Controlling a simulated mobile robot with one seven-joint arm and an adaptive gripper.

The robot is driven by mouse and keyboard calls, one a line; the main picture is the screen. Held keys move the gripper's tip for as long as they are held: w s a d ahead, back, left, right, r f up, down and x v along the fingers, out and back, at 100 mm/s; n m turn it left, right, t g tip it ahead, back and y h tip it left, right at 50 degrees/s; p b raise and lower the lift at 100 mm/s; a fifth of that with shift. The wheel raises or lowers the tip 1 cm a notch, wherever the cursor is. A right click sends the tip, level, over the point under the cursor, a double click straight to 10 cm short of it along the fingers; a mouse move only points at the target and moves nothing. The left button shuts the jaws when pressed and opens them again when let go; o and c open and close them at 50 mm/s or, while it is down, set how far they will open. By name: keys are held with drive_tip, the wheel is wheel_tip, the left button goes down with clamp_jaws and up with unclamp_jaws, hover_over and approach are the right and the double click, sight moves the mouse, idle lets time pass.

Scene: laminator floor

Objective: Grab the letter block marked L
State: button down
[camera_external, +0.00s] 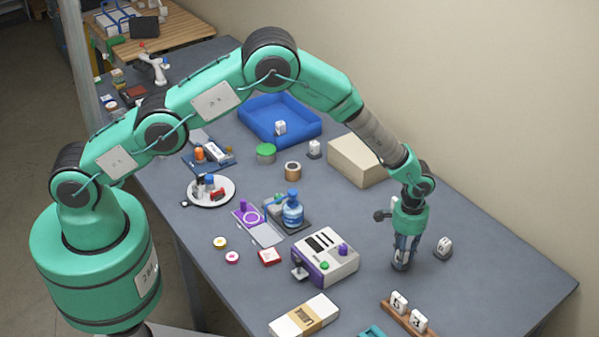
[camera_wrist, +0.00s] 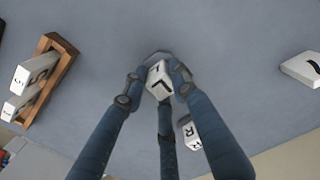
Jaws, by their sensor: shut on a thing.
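The white letter block marked L (camera_wrist: 158,88) is between my gripper's fingers (camera_wrist: 157,80) in the wrist view, with a dark L on the face towards the camera. The fingers press on its sides, and it is at or close to the grey table top; I cannot tell whether it is lifted. In the external view my gripper (camera_external: 402,264) points down at the right part of the table, and its fingers hide the block. Another white block, marked R (camera_wrist: 191,136), lies close by in the wrist view, partly behind a finger.
A wooden rack (camera_wrist: 62,72) with white letter blocks stands at the wrist view's left; it shows at the front in the external view (camera_external: 392,309). A loose block (camera_external: 443,247) lies right of my gripper. A grey-white device (camera_external: 325,262) stands left. The table's right end is clear.

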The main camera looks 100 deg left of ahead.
drive_tip(key=shift+r, duration=4.35)
